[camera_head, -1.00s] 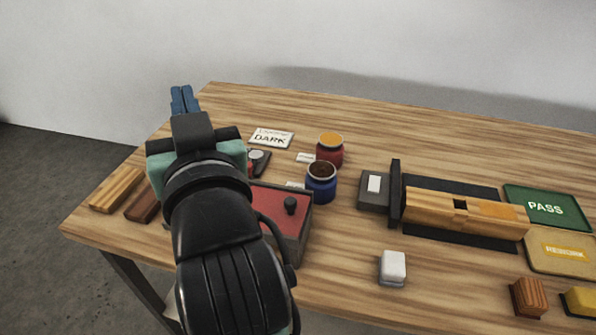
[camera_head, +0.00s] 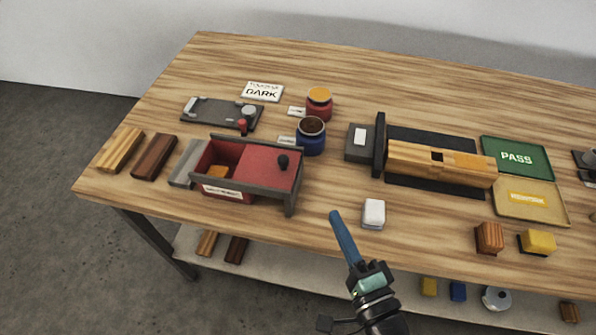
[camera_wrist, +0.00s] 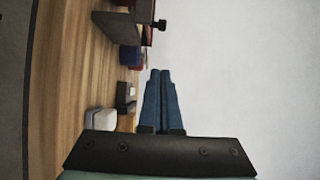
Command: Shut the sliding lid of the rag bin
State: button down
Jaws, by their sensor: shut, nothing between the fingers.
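The left part is open, and an orange-brown thing (camera_head: 217,173) lies inside. The bin's edge and knob also show at the top of the wrist view (camera_wrist: 160,24). My gripper (camera_head: 335,213) has blue fingers, shut and empty, to the right of and in front of the bin, apart from it. The fingers show together in the wrist view (camera_wrist: 160,71).
A blue jar (camera_head: 311,137) and a red jar (camera_head: 319,104) stand behind the bin. Two wooden bars (camera_head: 153,157) lie left of it. A lower shelf (camera_head: 300,265) holds several blocks.

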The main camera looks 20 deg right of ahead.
aim_at(250, 174)
jog(key=w+a+p, duration=0.2)
jog(key=w+p, duration=0.1)
jog(key=w, duration=0.9)
jog(key=shift+w+a, duration=0.25)
jog(key=shift+w, duration=0.15)
jog(key=w+a, duration=0.1)
jog(key=a, duration=0.1)
jog(key=w+a+b, duration=0.1)
jog(key=w+a, duration=0.1)
jog(key=a, duration=0.1)
jog(key=w+a+b, duration=0.1)
jog(key=w+a, duration=0.1)
jog(key=a, duration=0.1)
jog(key=shift+w+f, duration=0.1)
jog(key=shift+w, duration=0.1)
jog(key=shift+r, duration=0.25)
jog(key=shift+a, duration=0.15)
